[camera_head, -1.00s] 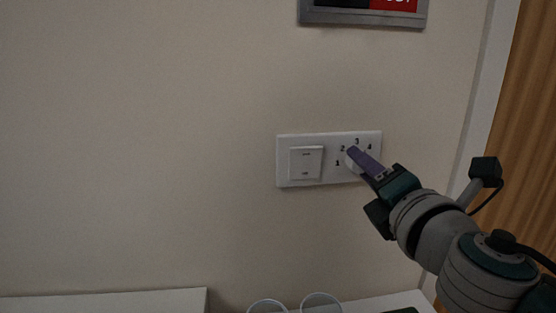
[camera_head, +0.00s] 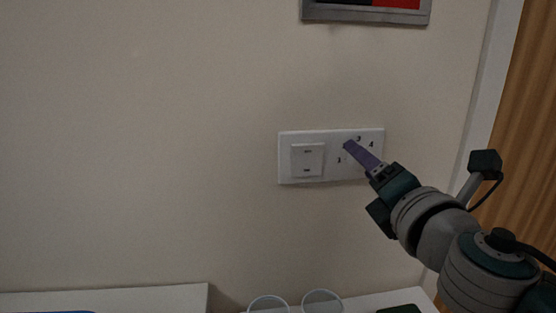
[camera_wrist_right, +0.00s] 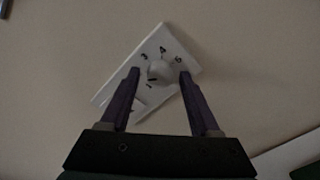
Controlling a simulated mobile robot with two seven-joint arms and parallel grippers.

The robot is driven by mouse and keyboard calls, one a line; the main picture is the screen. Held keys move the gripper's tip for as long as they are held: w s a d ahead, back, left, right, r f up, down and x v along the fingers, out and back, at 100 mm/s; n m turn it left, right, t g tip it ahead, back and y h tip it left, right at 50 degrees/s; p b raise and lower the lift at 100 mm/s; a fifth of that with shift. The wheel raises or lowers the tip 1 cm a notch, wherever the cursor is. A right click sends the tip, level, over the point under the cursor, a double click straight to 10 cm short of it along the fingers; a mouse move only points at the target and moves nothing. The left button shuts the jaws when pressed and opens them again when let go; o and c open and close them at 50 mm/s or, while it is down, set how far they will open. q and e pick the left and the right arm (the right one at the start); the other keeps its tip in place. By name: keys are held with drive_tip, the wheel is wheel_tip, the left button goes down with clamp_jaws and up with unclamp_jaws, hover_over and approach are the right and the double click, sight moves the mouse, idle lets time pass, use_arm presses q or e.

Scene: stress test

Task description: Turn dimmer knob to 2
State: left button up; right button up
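The white wall plate (camera_head: 332,176) carries a rocker switch (camera_head: 307,160) on its left and the dimmer's printed numbers on its right. In the right wrist view the pale round knob (camera_wrist_right: 160,72) sits between the two fingers, with gaps visible on both sides. Its pointer setting is too unclear to read. My right gripper (camera_wrist_right: 160,76) is open, one finger on either side of the knob; it also shows in the head view (camera_head: 350,147). My left gripper is out of view.
A framed sign (camera_head: 366,12) hangs above the plate. Two round clear rims (camera_head: 322,296) stand on a white surface (camera_head: 366,303) below. A white door frame (camera_head: 483,95) and wooden door (camera_head: 532,120) are on the right. The wall left of the plate is clear.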

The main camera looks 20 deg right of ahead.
drive_tip(key=shift+o, duration=0.4)
drive_tip(key=shift+s, duration=0.1)
drive_tip(key=b+v, duration=0.1)
drive_tip(key=v, duration=0.8)
drive_tip(key=shift+s+a, duration=0.2)
drive_tip(key=shift+s, duration=0.15)
